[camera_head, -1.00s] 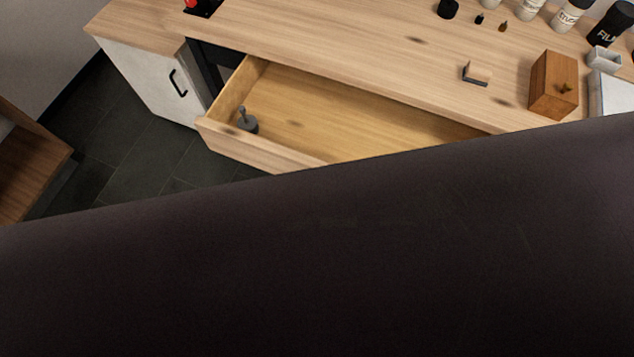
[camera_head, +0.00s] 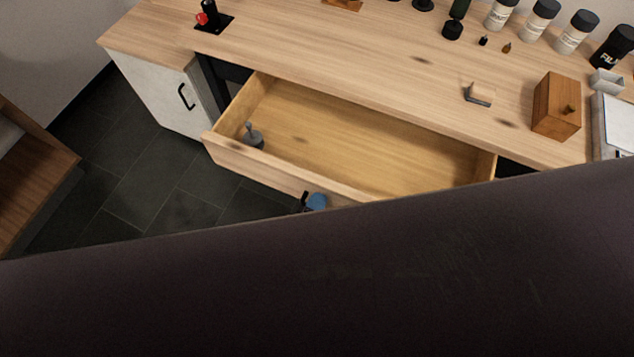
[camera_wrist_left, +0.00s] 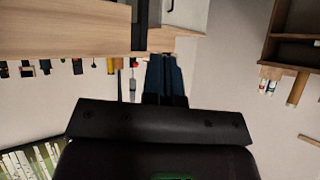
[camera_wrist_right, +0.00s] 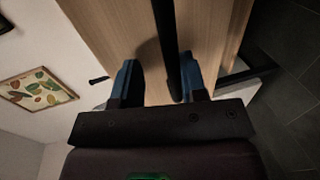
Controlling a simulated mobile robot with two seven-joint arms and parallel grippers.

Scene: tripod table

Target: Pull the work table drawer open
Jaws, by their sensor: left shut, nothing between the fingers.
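The work table drawer (camera_head: 385,150) stands well open, its pale wooden interior showing in the head view. A dark handle (camera_head: 304,198) is on its front, mostly hidden by my arm. My right gripper (camera_head: 316,202) shows as a blue fingertip beside that handle. In the right wrist view my right gripper (camera_wrist_right: 160,82) has its blue fingers apart, with a dark bar (camera_wrist_right: 165,40), apparently the handle, passing between them, nearer the right-hand finger. My left gripper (camera_wrist_left: 165,78) is shut and empty in the left wrist view, away from the drawer; it is not visible in the head view.
A grey object (camera_head: 253,137) stands in the drawer's left end. The table top (camera_head: 390,75) carries a wooden box (camera_head: 557,105), a small holder (camera_head: 478,94) and several bottles at the back. A white cabinet (camera_head: 160,92) is left. My dark arm covers the lower head view.

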